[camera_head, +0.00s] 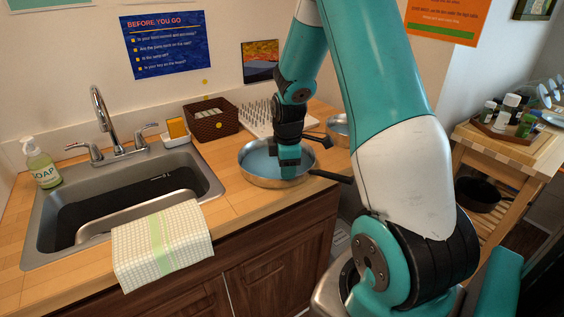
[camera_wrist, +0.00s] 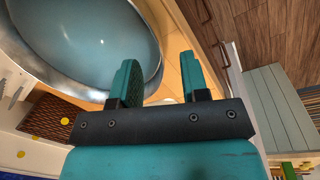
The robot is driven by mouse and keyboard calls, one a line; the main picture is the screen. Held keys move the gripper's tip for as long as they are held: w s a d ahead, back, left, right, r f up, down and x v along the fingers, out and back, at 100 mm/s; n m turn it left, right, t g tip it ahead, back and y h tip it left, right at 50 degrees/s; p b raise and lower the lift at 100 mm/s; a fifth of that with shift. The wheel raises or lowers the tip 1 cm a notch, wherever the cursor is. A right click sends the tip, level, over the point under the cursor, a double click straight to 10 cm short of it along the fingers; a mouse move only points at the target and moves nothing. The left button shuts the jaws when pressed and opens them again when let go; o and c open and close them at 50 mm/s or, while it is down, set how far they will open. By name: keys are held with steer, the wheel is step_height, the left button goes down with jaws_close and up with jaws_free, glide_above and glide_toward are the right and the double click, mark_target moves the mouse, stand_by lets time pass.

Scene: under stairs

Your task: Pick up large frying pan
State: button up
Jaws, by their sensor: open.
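A large frying pan (camera_head: 258,164) with a blue inside and metal rim sits on the wooden counter, right of the sink. Its dark handle (camera_head: 332,176) points right past the counter's front edge. My gripper (camera_head: 289,172) points down and appears over the pan's right side in the head view. In the wrist view the pan (camera_wrist: 85,40) fills the upper left, and my gripper (camera_wrist: 160,70) is open and empty. The left finger overlaps the pan's rim and the other is over the counter beside it. The handle is not clear in the wrist view.
A smaller-looking pan (camera_head: 340,126) stands behind, its handle pointing left. A white spiked rack (camera_head: 258,118) and brown basket (camera_head: 210,120) are at the back. The sink (camera_head: 205,200), with a draped towel (camera_head: 162,243), is on the left. A wooden cart (camera_head: 500,148) stands right.

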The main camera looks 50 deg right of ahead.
mark_target(286, 187)
steer(key=shift+w+d+f+p, duration=0.15)
steer(key=shift+f+p, duration=0.15)
steer(key=shift+f, duration=0.7)
steer(key=shift+w+d+f+p, duration=0.15)
steer(key=shift+f+p, duration=0.1)
steer(key=shift+f, duration=0.75)
steer(key=shift+w+f+p, duration=0.15)
steer(key=shift+f+p, duration=0.15)
steer(key=shift+f, duration=0.7)
jaws_close()
steer(key=shift+r, duration=0.1)
